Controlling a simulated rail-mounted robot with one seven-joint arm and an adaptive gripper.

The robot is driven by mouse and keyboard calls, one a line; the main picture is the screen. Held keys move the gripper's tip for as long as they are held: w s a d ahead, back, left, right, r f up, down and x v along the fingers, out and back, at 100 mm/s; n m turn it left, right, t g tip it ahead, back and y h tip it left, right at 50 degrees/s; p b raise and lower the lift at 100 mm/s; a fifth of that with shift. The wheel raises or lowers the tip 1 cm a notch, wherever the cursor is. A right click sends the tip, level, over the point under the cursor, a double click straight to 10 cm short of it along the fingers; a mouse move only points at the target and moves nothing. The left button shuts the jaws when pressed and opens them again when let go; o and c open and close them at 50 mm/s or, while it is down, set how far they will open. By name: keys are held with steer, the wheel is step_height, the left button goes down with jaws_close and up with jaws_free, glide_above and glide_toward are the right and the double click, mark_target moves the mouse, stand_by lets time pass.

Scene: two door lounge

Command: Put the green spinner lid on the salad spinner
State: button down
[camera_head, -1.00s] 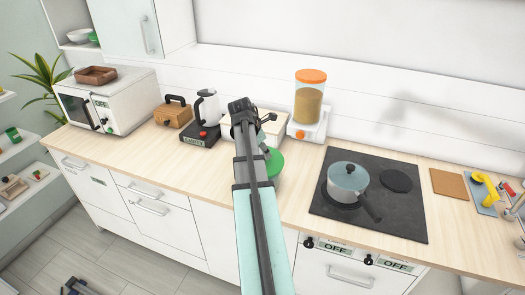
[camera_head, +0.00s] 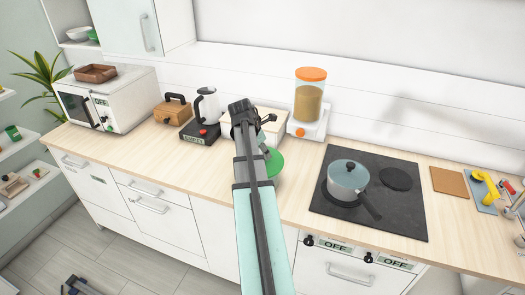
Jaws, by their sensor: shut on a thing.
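My gripper (camera_head: 267,127) hangs over the counter in front of a pale box-like thing, and my own arm hides most of it. A green round thing, which looks like the spinner lid (camera_head: 274,164), shows at the right edge of my arm, just below the gripper. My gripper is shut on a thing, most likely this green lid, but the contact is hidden. I cannot make out the salad spinner; it may be behind my arm.
A kettle (camera_head: 207,107) and a wooden box (camera_head: 172,110) stand left, by a microwave (camera_head: 108,104). An orange-topped dispenser (camera_head: 309,97) stands behind right. A hob (camera_head: 385,205) with a lidded pot (camera_head: 348,179) is right. The counter (camera_head: 160,150) is clear at front left.

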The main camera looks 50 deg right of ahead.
steer(key=shift+f, duration=0.2)
stand_by(0.4)
steer(key=shift+c, duration=2)
jaws_free()
